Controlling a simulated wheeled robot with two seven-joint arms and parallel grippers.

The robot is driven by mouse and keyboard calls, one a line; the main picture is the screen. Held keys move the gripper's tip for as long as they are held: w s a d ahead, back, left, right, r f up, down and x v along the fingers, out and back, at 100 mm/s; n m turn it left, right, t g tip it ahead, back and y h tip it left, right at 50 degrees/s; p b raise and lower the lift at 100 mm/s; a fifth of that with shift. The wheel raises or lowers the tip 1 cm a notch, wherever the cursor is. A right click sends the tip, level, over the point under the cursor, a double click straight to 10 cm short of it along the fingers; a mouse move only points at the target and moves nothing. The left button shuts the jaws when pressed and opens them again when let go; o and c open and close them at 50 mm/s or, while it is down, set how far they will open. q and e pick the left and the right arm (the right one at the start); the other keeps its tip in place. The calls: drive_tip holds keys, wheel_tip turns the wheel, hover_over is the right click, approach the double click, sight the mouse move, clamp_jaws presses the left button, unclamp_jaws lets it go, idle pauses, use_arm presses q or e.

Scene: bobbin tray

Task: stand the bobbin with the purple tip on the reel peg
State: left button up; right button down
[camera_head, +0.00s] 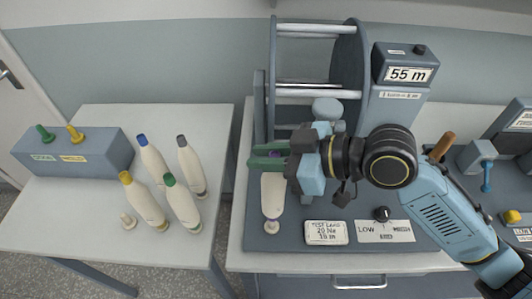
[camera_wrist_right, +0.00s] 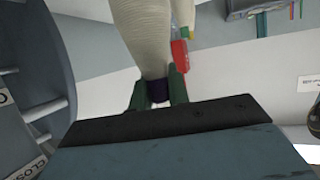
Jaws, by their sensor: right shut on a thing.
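The cream bobbin (camera_head: 273,195) hangs below my right gripper, roughly upright in the head view. My right gripper (camera_head: 268,158) is shut on its upper end with green fingers, which hide the tip there. In the right wrist view the dark purple tip (camera_wrist_right: 158,91) sits between the two green fingertips (camera_wrist_right: 159,95), with the cream body (camera_wrist_right: 143,35) beyond. A small pale peg (camera_head: 271,227) on the grey machine base shows just under the bobbin's lower end. I cannot tell whether the bobbin touches it or is around it. My left gripper is not in view.
A reel frame (camera_head: 349,70) with metal bars stands behind my gripper. The left table (camera_head: 100,240) holds several bobbins, a small pale peg (camera_head: 128,221) and a grey block (camera_head: 75,152).

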drive_tip(key=shift+f+b, duration=1.8)
drive_tip(key=shift+f, duration=0.95)
drive_tip(key=c, duration=1.3)
unclamp_jaws()
drive_tip(key=shift+o, duration=0.2)
drive_tip(key=shift+r, duration=0.1)
drive_tip(key=b, duration=0.2)
approach(267, 175)
drive_tip(key=shift+w+d+f, duration=0.2)
drive_tip(key=shift+d+f, duration=0.05)
drive_tip(key=shift+d, duration=0.45)
drive_tip(key=shift+w+d+f, duration=0.15)
drive_tip(key=shift+d+f, duration=0.05)
drive_tip(key=shift+d, duration=0.45)
